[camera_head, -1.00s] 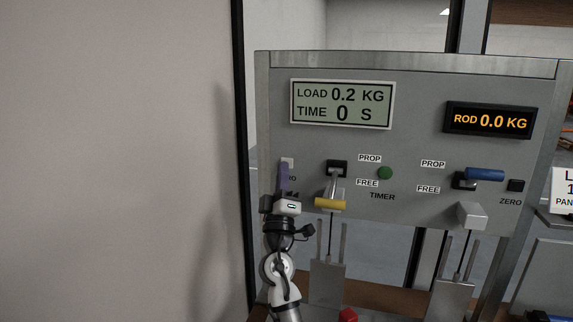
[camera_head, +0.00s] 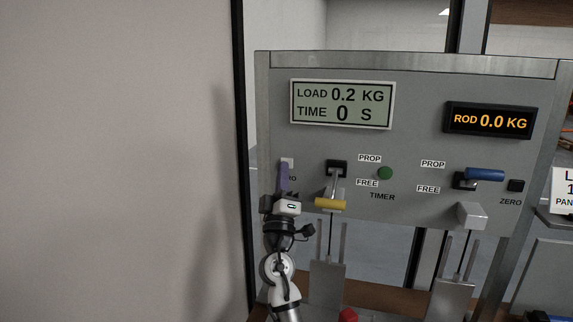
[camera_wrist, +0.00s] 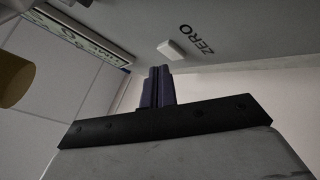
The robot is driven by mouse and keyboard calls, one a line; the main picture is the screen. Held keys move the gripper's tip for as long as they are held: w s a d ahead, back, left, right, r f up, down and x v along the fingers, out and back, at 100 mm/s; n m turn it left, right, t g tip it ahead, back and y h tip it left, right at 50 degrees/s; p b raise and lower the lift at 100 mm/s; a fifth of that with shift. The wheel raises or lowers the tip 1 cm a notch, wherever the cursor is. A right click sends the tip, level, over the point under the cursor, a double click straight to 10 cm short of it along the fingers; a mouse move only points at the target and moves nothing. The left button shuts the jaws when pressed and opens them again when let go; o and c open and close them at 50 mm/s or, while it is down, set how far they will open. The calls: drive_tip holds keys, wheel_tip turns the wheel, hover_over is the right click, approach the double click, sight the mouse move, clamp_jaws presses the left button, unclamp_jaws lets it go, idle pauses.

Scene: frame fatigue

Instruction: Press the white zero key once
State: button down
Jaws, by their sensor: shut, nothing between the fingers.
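The white zero key (camera_head: 288,161) is a small square button at the left of the grey panel, partly hidden behind my fingers in the head view. In the wrist view the white key (camera_wrist: 171,50) stands out from the panel beside the word ZERO. My gripper (camera_head: 283,167) is shut and empty, its purple fingers pointing up at the key. In the wrist view the fingertips of my gripper (camera_wrist: 161,69) show just below the key with a small gap in the picture. I cannot tell how far they are from it in depth. The load display (camera_head: 342,104) reads LOAD 0.2 KG and TIME 0 S.
A yellow-handled lever (camera_head: 331,203) sits just right of my gripper. Further right are a green timer button (camera_head: 385,173), a blue-handled lever (camera_head: 485,174) and a black ZERO key (camera_head: 516,186). The rod display (camera_head: 490,121) reads 0.0 KG. Left of the panel is a plain wall.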

drive_tip(key=shift+w, duration=0.15)
drive_tip(key=shift+w+d+b, duration=0.15)
drive_tip(key=shift+w+b, duration=0.15)
drive_tip(key=shift+b, duration=0.2)
drive_tip(key=shift+w+d+b, duration=0.1)
drive_tip(key=shift+w+b, duration=0.25)
idle(0.8)
drive_tip(key=shift+s, duration=0.15)
drive_tip(key=shift+s+a+p, duration=0.2)
drive_tip(key=shift+s+p, duration=0.15)
drive_tip(key=shift+s, duration=0.3)
drive_tip(key=shift+s+a+p, duration=0.25)
drive_tip(key=shift+s+p, duration=0.1)
drive_tip(key=shift+s, duration=0.45)
drive_tip(key=shift+s+a+p, duration=0.3)
drive_tip(key=shift+s, duration=0.45)
drive_tip(key=shift+s+a+p, duration=0.25)
drive_tip(key=shift+s+p, duration=0.1)
drive_tip(key=shift+s, duration=0.45)
